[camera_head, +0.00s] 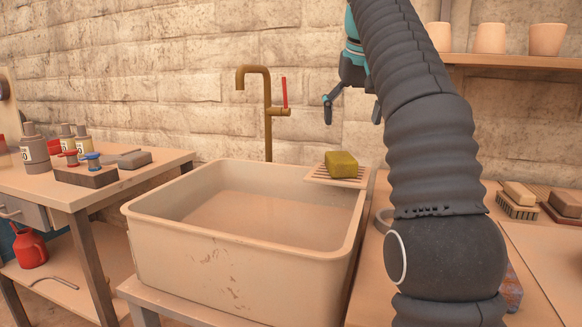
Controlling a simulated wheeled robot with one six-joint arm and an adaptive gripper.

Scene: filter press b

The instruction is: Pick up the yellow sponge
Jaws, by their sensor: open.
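The yellow sponge (342,164) lies on a slatted soap rack (322,180) at the back right corner of the sink. It looks like a small olive-yellow block. My gripper (351,112) hangs above and slightly behind or beside the sponge in the picture, with clear space between them. Its two dark fingers are apart and hold nothing. The right finger is partly hidden by my dark ribbed arm, which fills the right centre of the view.
The large sink (240,245) stands below, with a brass tap (268,115) with a red lever behind it. A left table (75,190) holds bottles and blocks. Brushes (518,200) lie on the right bench. A shelf (510,61) with cups (490,39) is at upper right.

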